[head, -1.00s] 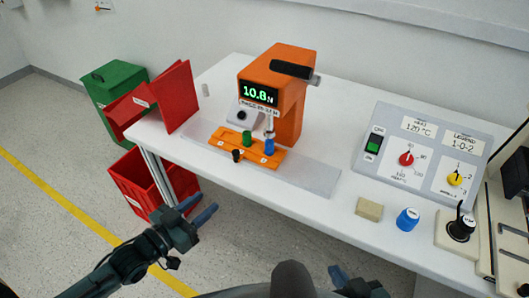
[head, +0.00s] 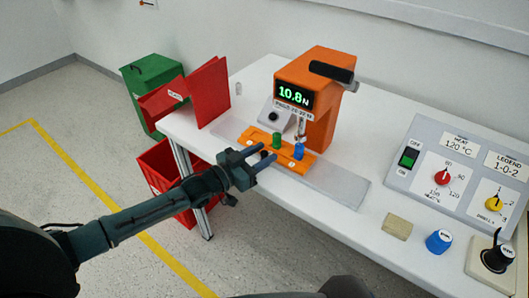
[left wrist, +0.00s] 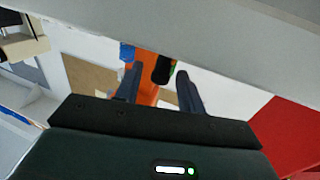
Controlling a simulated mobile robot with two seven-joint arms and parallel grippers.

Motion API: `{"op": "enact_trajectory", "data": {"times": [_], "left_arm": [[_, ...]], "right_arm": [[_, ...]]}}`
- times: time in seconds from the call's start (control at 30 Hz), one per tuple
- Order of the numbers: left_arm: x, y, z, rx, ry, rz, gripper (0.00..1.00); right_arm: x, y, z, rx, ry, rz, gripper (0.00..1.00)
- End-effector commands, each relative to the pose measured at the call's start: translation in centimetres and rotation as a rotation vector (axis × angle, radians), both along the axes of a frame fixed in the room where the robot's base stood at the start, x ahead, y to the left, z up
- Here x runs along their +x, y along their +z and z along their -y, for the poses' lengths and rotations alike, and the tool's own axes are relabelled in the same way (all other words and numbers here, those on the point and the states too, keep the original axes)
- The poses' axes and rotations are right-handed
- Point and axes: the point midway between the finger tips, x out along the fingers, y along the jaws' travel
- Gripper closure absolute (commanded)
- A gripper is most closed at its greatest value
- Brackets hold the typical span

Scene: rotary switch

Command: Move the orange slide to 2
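The orange slide (head: 303,164) lies flat on a clear strip in front of the orange press (head: 322,110). It bears a green peg (head: 277,140), a blue peg (head: 298,151) and a dark knob at its near left, mostly hidden behind my gripper. My left gripper (head: 263,157) is at the slide's near left side, fingers apart and empty. In the left wrist view, the orange slide (left wrist: 148,92) and dark knob (left wrist: 163,68) show beyond and between the open fingers. I cannot tell whether a finger touches the knob.
A control panel (head: 466,170) with switch and dials stands at the right. A tan block (head: 397,223), a blue knob (head: 439,241) and a black-knobbed box (head: 497,259) sit near the front edge.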

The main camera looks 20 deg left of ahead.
Motion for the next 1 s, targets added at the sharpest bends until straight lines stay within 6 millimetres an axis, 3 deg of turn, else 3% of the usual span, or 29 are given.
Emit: {"op": "enact_trajectory", "data": {"times": [0.43,0.9,1.0], "left_arm": [[0.92,-0.02,0.66,0.001,0.0,-0.001,0.61],[0.88,-0.01,0.64,0.001,0.0,-0.001,0.99],[0.88,-0.01,0.64,0.001,0.0,-0.001,1.0]], "right_arm": [[0.2,0.1,-0.07,0.009,-0.011,0.001,1.0],[0.15,0.06,-0.15,0.008,-0.006,0.001,1.0],[0.12,0.02,-0.12,0.005,-0.003,0.001,1.0]]}}
